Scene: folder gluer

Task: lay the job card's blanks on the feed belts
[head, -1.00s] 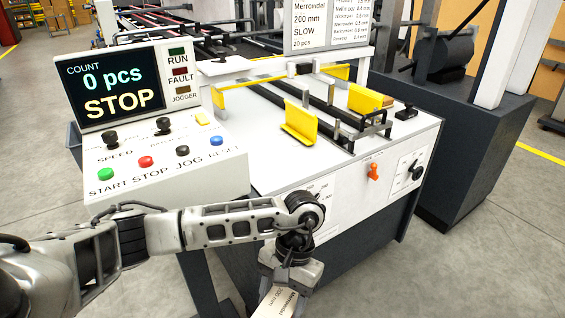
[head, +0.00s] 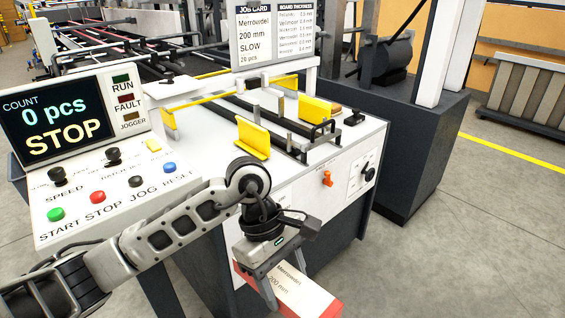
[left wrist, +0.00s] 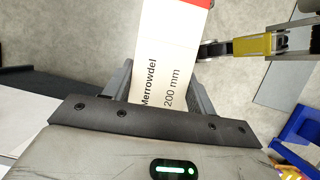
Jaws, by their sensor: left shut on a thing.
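My left gripper (head: 268,277) is shut on a stack of blanks (head: 300,291), white on top with a red edge and printed "Merrowdel 200 mm". The stack hangs in front of the machine, below its table top. In the left wrist view the blanks (left wrist: 172,60) stick out from between the fingers (left wrist: 160,85), with a red strip at the far end. The dark feed belts (head: 272,119) run back across the white table between yellow guides (head: 253,138). The job card (head: 262,35) reads Merrowdel, 200 mm, SLOW, 20 pcs.
The control panel (head: 110,185) stands at the left; its display (head: 60,118) reads 0 pcs and STOP. A second yellow guide (head: 314,110) and black brackets stand over the table. An orange knob (head: 327,179) is on the front face. Open floor lies to the right.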

